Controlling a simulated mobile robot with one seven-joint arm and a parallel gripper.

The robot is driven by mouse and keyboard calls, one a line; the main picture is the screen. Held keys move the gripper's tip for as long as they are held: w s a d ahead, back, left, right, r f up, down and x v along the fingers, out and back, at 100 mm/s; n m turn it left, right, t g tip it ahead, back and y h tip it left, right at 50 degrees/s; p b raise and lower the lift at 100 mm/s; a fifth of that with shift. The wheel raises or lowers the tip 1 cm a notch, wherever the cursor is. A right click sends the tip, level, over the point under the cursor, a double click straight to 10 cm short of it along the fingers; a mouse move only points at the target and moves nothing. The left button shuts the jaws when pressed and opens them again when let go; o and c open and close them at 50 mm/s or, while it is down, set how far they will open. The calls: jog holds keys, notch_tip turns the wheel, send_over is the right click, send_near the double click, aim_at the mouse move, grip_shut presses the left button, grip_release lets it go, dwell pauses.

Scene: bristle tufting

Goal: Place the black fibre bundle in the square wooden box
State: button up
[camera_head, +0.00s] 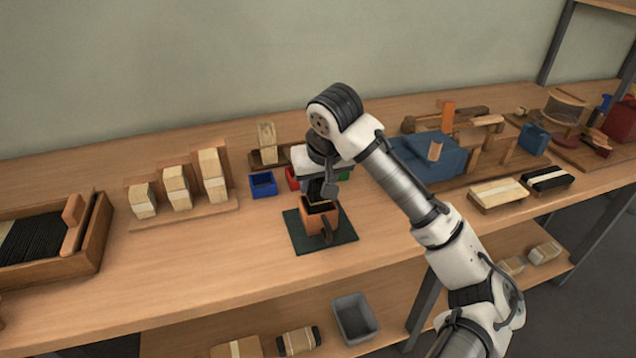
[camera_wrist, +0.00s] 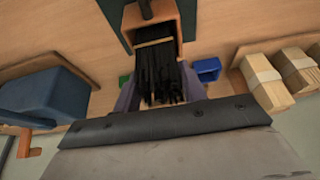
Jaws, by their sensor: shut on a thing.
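The square wooden box (camera_head: 312,222), orange-brown, stands on a dark green mat (camera_head: 347,234) at the middle of the bench. It also shows at the top of the wrist view (camera_wrist: 188,18). My gripper (camera_head: 320,192) points down right over the box. In the wrist view, its fingers are shut on the black fibre bundle (camera_wrist: 158,80), one on each side. A pale band crosses the bundle near its far end. That end is at the box's opening; how deep it sits inside cannot be told. A dark handle-like piece stands at the box's front.
Small blue (camera_head: 263,185), red (camera_head: 292,178) and green bins stand just behind the mat. Pale fibre bundles stand on a wooden stand (camera_head: 185,213) to the left. A tray of black fibre (camera_head: 38,238) lies far left. A blue machine (camera_head: 430,157) stands to the right.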

jog(key=shift+f, duration=0.4)
jog(key=shift+f, duration=0.2)
jog(key=o, duration=1)
jog(key=shift+r, duration=0.1)
jog(key=v, duration=1.2)
jog(key=shift+r, duration=0.1)
